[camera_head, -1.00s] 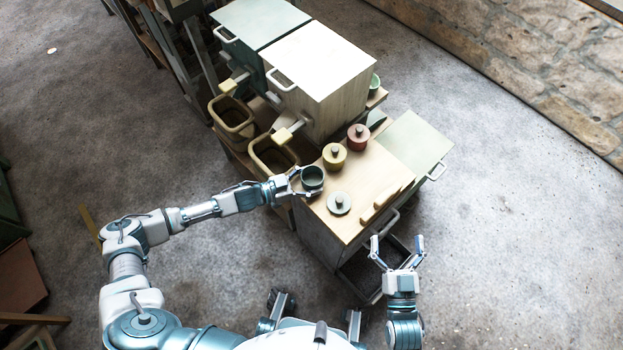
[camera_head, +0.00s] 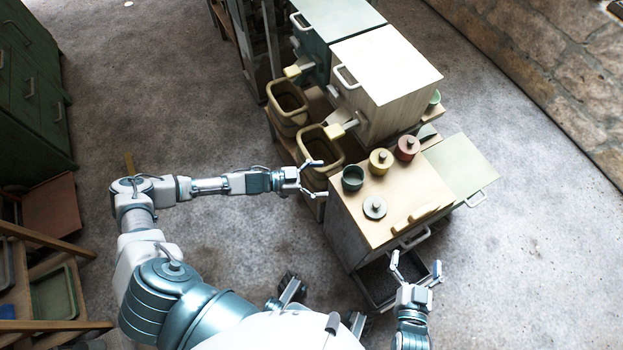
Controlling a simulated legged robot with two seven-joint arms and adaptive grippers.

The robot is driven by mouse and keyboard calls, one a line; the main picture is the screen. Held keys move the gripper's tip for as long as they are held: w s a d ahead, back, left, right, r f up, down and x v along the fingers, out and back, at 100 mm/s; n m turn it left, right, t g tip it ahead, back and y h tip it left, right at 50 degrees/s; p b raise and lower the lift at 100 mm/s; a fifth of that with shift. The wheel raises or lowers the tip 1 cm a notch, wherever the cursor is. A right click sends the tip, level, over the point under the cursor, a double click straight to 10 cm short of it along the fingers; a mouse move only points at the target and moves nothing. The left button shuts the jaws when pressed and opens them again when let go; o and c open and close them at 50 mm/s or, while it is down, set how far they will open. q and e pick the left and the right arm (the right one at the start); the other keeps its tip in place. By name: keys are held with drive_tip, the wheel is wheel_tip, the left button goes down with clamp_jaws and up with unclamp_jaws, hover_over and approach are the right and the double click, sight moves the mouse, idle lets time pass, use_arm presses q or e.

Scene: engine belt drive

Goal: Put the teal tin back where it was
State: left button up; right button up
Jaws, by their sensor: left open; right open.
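The teal tin (camera_head: 353,178) stands upright and without a lid on the left edge of the wooden cabinet top (camera_head: 404,208). A pale grey-green lid with a knob (camera_head: 375,207) lies on the cabinet top, just in front of the tin. My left gripper (camera_head: 316,179) is open and empty, to the left of the tin and apart from it. My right gripper (camera_head: 417,268) is open and empty, in front of the cabinet near its open lower drawer (camera_head: 378,279).
A yellow lidded tin (camera_head: 381,161) and a red lidded tin (camera_head: 406,148) stand behind the teal tin. Two yellow bins (camera_head: 321,153) sit beside the white box (camera_head: 383,68) and the green box (camera_head: 327,25). A pale green side leaf (camera_head: 464,168) extends right.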

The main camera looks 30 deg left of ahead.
use_arm(q)
drive_tip(key=s+d+r+n+t, duration=0.15)
drive_tip(key=s+d, duration=0.25)
drive_tip(key=d, duration=0.4)
drive_tip(key=s+d+r+t, duration=0.1)
drive_tip(key=s+d+r, duration=0.25)
drive_tip(key=d, duration=0.35)
drive_tip(key=s+a+n+t+y, duration=0.1)
drive_tip(key=s+a+n+y, duration=0.1)
drive_tip(key=a+y, duration=0.3)
drive_tip(key=s+a+r+n+t+y, duration=0.1)
drive_tip(key=s+a+n+y, duration=0.2)
drive_tip(key=a+n+y, duration=0.2)
drive_tip(key=shift+a, duration=0.6)
use_arm(e)
drive_tip(key=shift+s+d+f+g, duration=0.25)
drive_tip(key=shift+d+f+g, duration=0.25)
drive_tip(key=shift+f, duration=0.3)
use_arm(q)
drive_tip(key=shift+a+t, duration=0.15)
drive_tip(key=shift+t, duration=0.1)
use_arm(e)
drive_tip(key=shift+a, duration=0.2)
